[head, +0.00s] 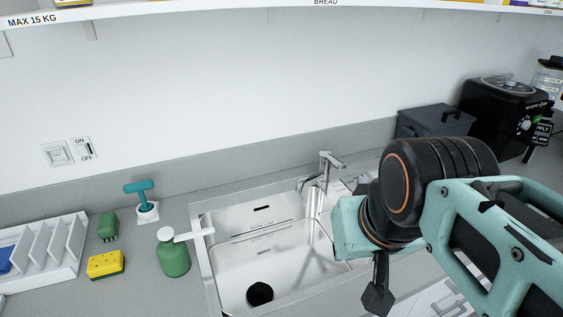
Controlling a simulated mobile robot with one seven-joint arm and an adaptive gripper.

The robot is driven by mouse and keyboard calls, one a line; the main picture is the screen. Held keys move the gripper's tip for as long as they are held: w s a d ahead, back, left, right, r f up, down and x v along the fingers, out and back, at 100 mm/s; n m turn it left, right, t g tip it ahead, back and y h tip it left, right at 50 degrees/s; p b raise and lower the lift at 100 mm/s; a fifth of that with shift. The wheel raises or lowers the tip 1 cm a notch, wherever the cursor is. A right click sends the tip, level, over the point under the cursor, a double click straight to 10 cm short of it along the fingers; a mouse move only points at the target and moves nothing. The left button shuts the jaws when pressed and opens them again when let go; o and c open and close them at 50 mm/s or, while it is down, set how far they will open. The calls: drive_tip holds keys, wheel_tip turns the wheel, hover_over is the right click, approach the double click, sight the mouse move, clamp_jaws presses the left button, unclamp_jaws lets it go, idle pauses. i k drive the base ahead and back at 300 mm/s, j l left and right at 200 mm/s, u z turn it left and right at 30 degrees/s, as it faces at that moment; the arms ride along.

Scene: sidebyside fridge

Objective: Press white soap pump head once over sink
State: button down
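A green soap bottle (173,260) stands upright on the grey counter, left of the sink. Its white pump head (187,235) has a spout pointing right, toward the sink's left rim. The metal sink (230,262) has a dark round drain and a faucet at its back right. My gripper (377,297) hangs at the right of the view, over the sink's right side, well apart from the bottle. One dark finger shows below the wrist; whether the gripper is open or shut cannot be seen.
Left of the bottle are a yellow sponge (105,265), a green brush (108,227), a teal-handled tool (141,197) in a white holder and a white rack (60,252). The faucet (322,170) rises behind the sink. A dark box (435,122) and a black machine (503,112) stand at back right.

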sight(167, 233)
drive_tip(key=j, duration=0.35)
drive_tip(key=k+j+u, duration=0.15)
drive_tip(key=j, duration=0.2)
drive_tip(key=k+j, duration=0.15)
drive_tip(key=j, duration=0.2)
drive_tip(key=k+u, duration=0.1)
drive_tip(key=k, duration=0.3)
drive_tip(key=i, duration=0.5)
